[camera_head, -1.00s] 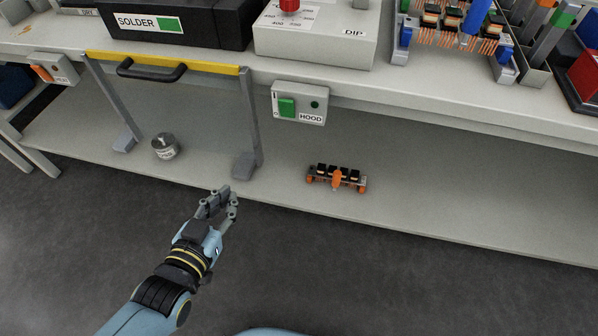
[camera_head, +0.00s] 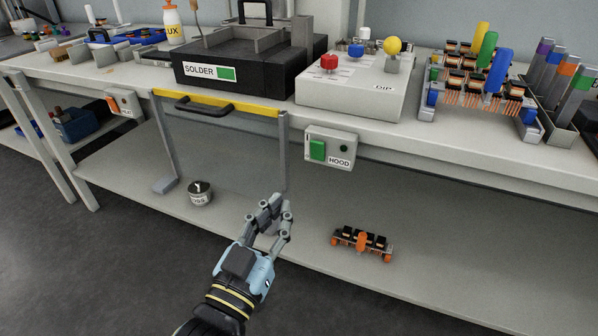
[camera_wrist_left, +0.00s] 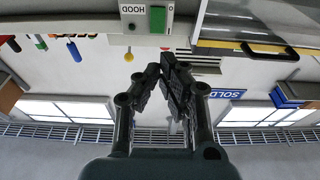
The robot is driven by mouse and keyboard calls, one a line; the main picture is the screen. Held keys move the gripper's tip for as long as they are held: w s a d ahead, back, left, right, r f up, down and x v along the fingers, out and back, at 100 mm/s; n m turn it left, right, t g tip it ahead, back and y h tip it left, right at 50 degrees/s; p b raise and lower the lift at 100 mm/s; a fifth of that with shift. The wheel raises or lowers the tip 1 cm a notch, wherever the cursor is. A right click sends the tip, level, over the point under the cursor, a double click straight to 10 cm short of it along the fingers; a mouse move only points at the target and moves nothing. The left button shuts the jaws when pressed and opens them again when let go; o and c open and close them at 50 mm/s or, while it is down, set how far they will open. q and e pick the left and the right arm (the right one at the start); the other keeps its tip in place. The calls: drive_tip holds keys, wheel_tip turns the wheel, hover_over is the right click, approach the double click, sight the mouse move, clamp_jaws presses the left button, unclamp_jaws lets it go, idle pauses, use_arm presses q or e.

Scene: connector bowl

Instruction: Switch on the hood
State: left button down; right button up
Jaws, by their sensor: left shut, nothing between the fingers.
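The hood switch box (camera_head: 331,147) is a pale box labelled HOOD on the front edge of the bench, with a green rocker (camera_head: 317,150) and a dark round lamp (camera_head: 344,149). In the left wrist view the box (camera_wrist_left: 147,14) appears upside down at the top, beyond the shut fingertips (camera_wrist_left: 165,62). My right gripper is not in view.
A yellow-topped frame with a dark handle (camera_head: 205,106) hangs left of the switch box. A metal tin (camera_head: 200,193) and an orange-and-black connector piece (camera_head: 362,243) sit on the lower shelf. The black SOLDER unit (camera_head: 240,65) and DIP box (camera_head: 352,88) stand above.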

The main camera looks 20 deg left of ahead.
sight(313, 145)
use_arm(q)
drive_tip(key=w, duration=0.4)
drive_tip(key=w+r+b, duration=0.1)
drive_tip(key=w, duration=0.3)
drive_tip(key=w+r, duration=0.1)
drive_tip(key=w, duration=0.3)
drive_tip(key=shift+w+d+r, duration=0.2)
drive_tip(key=shift+w, duration=0.2)
drive_tip(key=shift+w+b, duration=0.3)
drive_tip(key=shift+r, duration=0.1)
